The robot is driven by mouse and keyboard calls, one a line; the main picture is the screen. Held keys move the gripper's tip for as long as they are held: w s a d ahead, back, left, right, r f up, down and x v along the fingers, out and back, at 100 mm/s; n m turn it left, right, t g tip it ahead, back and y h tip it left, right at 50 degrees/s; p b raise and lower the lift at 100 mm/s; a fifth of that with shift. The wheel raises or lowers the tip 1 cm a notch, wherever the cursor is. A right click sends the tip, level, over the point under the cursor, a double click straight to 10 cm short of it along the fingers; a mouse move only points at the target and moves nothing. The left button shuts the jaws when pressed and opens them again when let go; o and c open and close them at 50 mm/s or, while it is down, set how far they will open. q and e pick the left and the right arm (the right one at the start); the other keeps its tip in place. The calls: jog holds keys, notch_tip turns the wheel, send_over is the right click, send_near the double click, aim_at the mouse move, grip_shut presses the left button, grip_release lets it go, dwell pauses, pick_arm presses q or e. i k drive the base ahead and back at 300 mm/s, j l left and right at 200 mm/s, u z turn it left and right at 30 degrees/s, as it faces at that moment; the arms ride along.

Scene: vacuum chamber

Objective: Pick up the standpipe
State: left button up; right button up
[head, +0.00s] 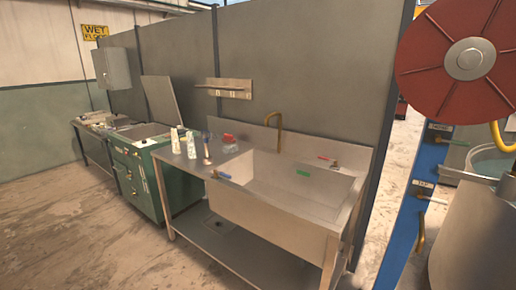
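I cannot identify the standpipe with certainty. A curved brass pipe (279,124) rises upright at the back of the steel sink (270,205), and it may be a tap spout. A small upright item with a dark top (207,150) stands on the counter left of the basin. A small green item (303,172) lies in the basin. Neither of my grippers is in view.
White bottles (191,145) and a red item (229,138) stand on the sink counter. A green cabinet (140,180) is to its left. A red reel (469,60) and blue post (408,210) stand right. Floor (80,235) at front left is clear.

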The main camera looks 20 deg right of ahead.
aim_at(205, 138)
jog(key=i+j+z, duration=0.25)
jog(key=i+j, duration=1.3)
